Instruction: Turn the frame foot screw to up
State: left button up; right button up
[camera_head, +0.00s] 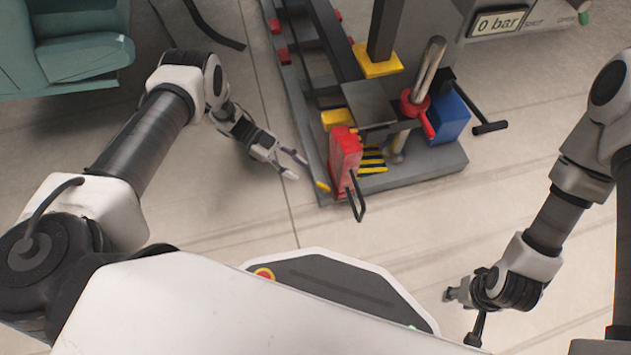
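A metal rod (428,68) stands tilted through a red collar with a red handle (418,108) on the grey frame (430,165). It looks like a screw, but I cannot tell for certain that it is the frame foot screw. A red block (345,156) with a black loop handle (356,196) sits at the frame's near left corner. My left gripper (299,167) is open and empty, just left of the red block and apart from it. My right gripper (458,314) is low at the right, far from the frame; its fingers look spread and empty.
A blue box (449,118) and a black bar handle (490,127) stand right of the rod. A grey cabinet with a "0 bar" display (499,22) is behind. A teal seat (75,50) is at the far left. The tiled floor (400,225) before the frame is clear.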

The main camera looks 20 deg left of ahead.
aim_at(318, 183)
pick_arm(q)
jog(key=b+x, duration=0.1)
jog(key=x, duration=0.6)
jog(key=shift+b, duration=0.4)
jog(key=shift+c, duration=0.3)
grip_shut()
